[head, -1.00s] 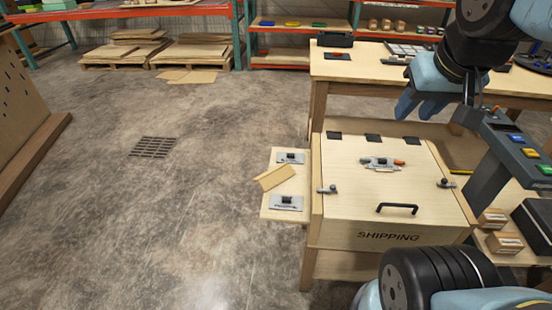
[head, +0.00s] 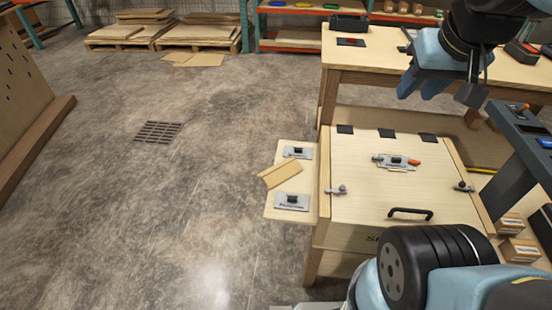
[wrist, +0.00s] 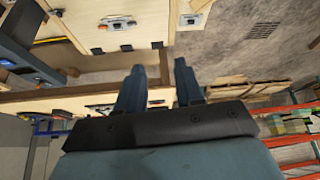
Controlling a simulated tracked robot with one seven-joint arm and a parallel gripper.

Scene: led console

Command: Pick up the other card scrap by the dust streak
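A tan card scrap (head: 279,174) lies slantwise on the small side shelf (head: 312,212) left of the SHIPPING box, between two metal plates with black knobs. Flat tan card pieces (head: 195,60) lie on the floor in front of the pallets at the back. I cannot make out a clear dust streak; the concrete is mottled, with a pale shiny patch near the front. My gripper (head: 421,88) is raised at the upper right, well away from both card places. In the wrist view my gripper (wrist: 158,86) has its fingers apart with nothing between them.
The SHIPPING box (head: 375,160) with its black handle and latches fills the right. A workbench (head: 390,65) stands behind it. A floor grate (head: 158,132) lies at left, near a tan board (head: 30,110). The middle floor is clear.

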